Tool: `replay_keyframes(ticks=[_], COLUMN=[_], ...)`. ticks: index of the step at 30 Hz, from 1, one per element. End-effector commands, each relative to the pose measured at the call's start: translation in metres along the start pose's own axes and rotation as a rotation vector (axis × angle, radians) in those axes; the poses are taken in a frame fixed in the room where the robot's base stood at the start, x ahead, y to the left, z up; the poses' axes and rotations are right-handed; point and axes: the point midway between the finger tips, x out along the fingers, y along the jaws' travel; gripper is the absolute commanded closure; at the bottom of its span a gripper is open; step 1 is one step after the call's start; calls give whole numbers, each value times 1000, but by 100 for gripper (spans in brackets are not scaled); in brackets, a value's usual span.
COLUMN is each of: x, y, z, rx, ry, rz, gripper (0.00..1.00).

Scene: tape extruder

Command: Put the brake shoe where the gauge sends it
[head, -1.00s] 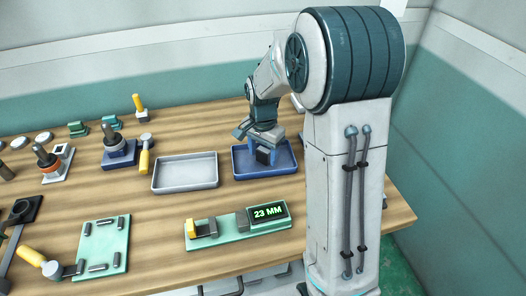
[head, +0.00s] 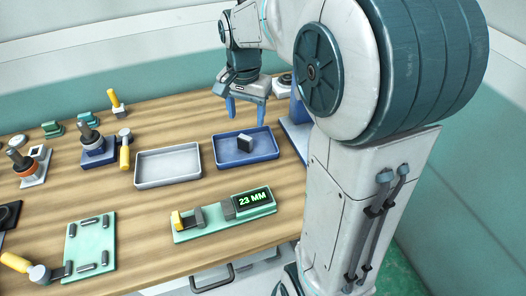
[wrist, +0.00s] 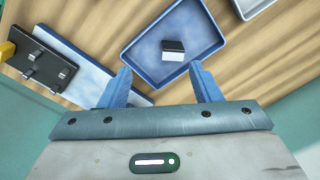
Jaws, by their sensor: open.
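The brake shoe (head: 245,143), a small dark block with a pale face, sits inside the blue tray (head: 222,158). It also shows in the wrist view (wrist: 173,46), towards the tray's near side. My gripper (head: 247,112) is open and empty, raised above and behind the blue tray, its blue fingers apart. In the wrist view my fingers (wrist: 158,88) are spread with nothing between them. The gauge (head: 225,213), a green base with a yellow-ended jaw, has a display (head: 253,199) reading 23 MM. Its jaws hold no visible block.
An empty grey tray (head: 168,180) stands left of the blue tray. A green plate with several dark pins (head: 90,243) lies front left. Several tools and fixtures stand further left. Bare wood lies between the trays and the gauge.

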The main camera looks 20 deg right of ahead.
Motion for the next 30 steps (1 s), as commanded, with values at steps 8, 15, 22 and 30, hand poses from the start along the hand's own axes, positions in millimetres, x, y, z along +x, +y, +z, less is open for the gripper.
replay_keyframes(ticks=[8,15,22,30], x=[-6,8,16,16], y=[57,94,107,107], z=[67,111,126,126], rx=[-344,-590,-682,-686], ry=[90,157,183,183], rz=[-50,-69,-73,-73], gripper=[42,42,42,42])
